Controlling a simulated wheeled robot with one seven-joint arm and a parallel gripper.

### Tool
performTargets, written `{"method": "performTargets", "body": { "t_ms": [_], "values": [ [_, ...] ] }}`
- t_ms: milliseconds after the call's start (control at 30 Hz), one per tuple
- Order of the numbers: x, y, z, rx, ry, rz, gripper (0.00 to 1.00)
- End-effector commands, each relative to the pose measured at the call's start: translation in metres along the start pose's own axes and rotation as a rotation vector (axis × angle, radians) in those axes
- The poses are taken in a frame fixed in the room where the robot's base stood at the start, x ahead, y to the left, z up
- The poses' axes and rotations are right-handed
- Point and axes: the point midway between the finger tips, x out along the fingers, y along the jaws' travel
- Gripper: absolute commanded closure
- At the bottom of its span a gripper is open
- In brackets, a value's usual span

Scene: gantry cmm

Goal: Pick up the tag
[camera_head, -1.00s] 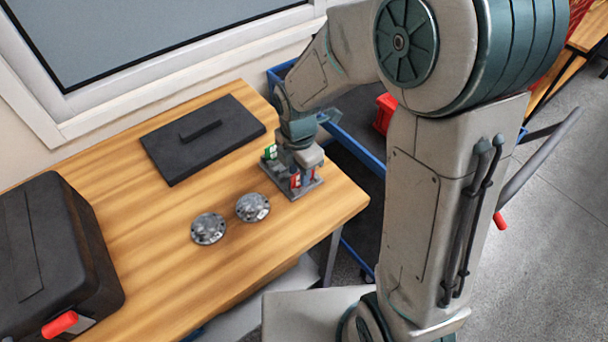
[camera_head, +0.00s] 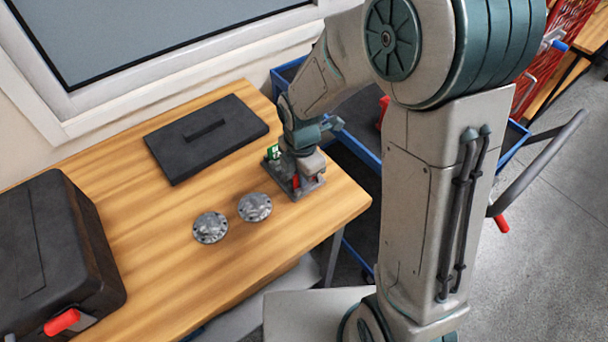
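A small grey stand (camera_head: 307,188) sits on the wooden table near its right corner. A green and white tag-like piece (camera_head: 273,153) shows at the stand's left side. A small red piece (camera_head: 296,181) shows low at the front, partly hidden. I cannot tell for certain which of these is the tag. My gripper (camera_head: 303,172) points down right over the stand, close among these pieces. Its fingertips are too small and too covered to show whether they are open or shut, or whether they touch anything.
Two round metal flanges (camera_head: 255,207) (camera_head: 210,227) lie left of the stand. A black plate with a handle (camera_head: 178,153) lies behind them. A black case (camera_head: 58,235) with a red latch fills the left end. A blue cart (camera_head: 357,148) stands beyond the table's right edge.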

Motion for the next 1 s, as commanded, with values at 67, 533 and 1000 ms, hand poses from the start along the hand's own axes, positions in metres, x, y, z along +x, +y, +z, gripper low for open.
{"method": "performTargets", "body": {
  "t_ms": [67, 533, 1000],
  "values": [
    [-0.004, 0.001, 0.000, 0.000, 0.000, 0.002, 1.00],
    [-0.060, -0.033, 0.015, 0.005, -0.002, 0.002, 1.00],
    [-0.101, -0.095, 0.041, 0.002, -0.001, 0.002, 1.00]
  ]
}}
